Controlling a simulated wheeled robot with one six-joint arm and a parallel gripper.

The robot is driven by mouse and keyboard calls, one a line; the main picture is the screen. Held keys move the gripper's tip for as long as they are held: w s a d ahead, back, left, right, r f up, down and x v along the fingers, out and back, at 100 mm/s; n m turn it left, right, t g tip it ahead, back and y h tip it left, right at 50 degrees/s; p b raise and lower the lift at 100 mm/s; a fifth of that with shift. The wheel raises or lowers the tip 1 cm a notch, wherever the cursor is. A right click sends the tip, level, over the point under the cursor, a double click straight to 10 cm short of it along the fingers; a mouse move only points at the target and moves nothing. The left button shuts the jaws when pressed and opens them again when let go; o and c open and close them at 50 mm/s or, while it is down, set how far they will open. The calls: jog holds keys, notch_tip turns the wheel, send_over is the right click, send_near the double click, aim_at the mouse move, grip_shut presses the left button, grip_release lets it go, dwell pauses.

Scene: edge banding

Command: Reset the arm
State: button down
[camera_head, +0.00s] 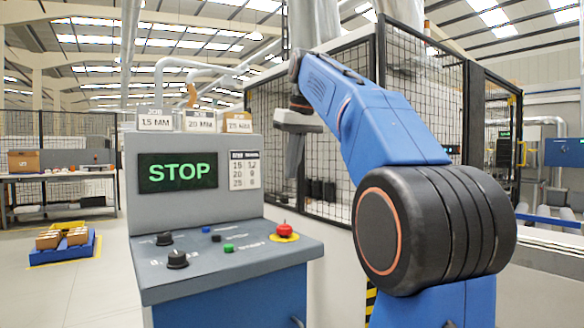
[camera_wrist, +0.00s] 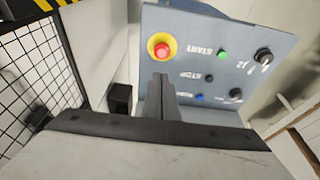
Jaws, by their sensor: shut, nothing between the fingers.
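My blue arm rises at the right of the head view and bends over toward the control console. My gripper (camera_wrist: 163,85) shows in the wrist view with its dark fingers together and nothing between them. In the head view the grey gripper body (camera_head: 298,122) hangs beside the console's upper right, in front of the mesh fence. The console (camera_head: 225,258) has a screen (camera_head: 178,172) that reads STOP in green. Its panel holds a red button on yellow (camera_head: 285,232), a green button (camera_head: 228,248), a blue button, black buttons and black knobs (camera_head: 177,259). The gripper appears apart from the panel.
A black mesh fence (camera_head: 345,195) stands behind the arm. Labelled boxes (camera_head: 200,121) sit on top of the console. A blue pallet with cartons (camera_head: 64,246) lies on the floor at left, near a workbench (camera_head: 60,176). Open floor lies left of the console.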

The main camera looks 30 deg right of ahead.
dwell(0.6)
jog(key=shift+t, duration=0.4)
jog(key=s+a+f, duration=0.3)
jog(key=f, duration=0.3)
jog(key=s+a+f, duration=0.3)
jog(key=s+f, duration=0.1)
jog(key=f, duration=0.2)
jog(key=s+a+f, duration=0.3)
jog(key=s+f, duration=0.1)
jog(key=f, duration=0.2)
jog(key=shift+s+a, duration=0.1)
jog(key=shift+a, duration=0.3)
jog(key=s+a+f, duration=0.2)
jog(key=s+f, duration=0.5)
jog(key=f, duration=0.6)
jog(key=s+a+f, duration=0.3)
jog(key=s+f, duration=0.5)
jog(key=f, duration=0.5)
jog(key=shift+t, duration=0.4)
